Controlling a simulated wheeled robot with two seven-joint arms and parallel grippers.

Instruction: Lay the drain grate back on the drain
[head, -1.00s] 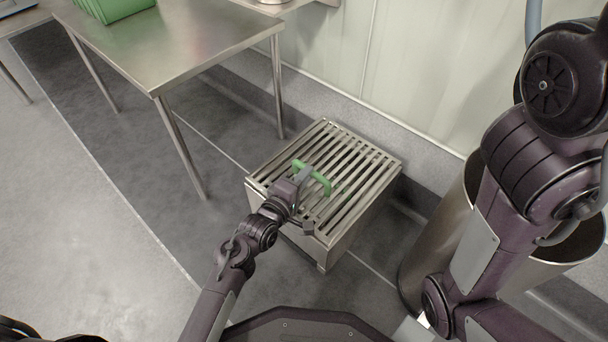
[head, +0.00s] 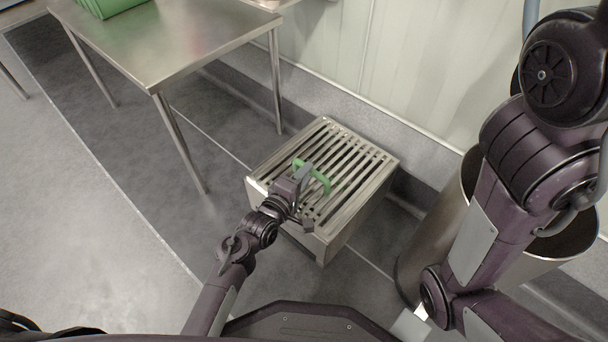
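The drain grate (head: 352,178) is a metal panel of parallel slats. It lies flat on top of a low boxy metal stand (head: 341,238) on the floor, by the wall. A green handle (head: 322,180) stands up from the grate. My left gripper (head: 306,190) is at this handle, above the near left part of the grate. A grey finger overlaps the handle; whether the fingers are closed on it is not clear. My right arm fills the right side, and its gripper is out of view. I see no open drain in the floor.
A steel table (head: 165,50) with a green crate (head: 110,5) stands at the upper left, its legs left of the stand. A tall metal bin (head: 425,243) stands right of the stand, partly behind my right arm. Floor at the left (head: 75,200) is clear.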

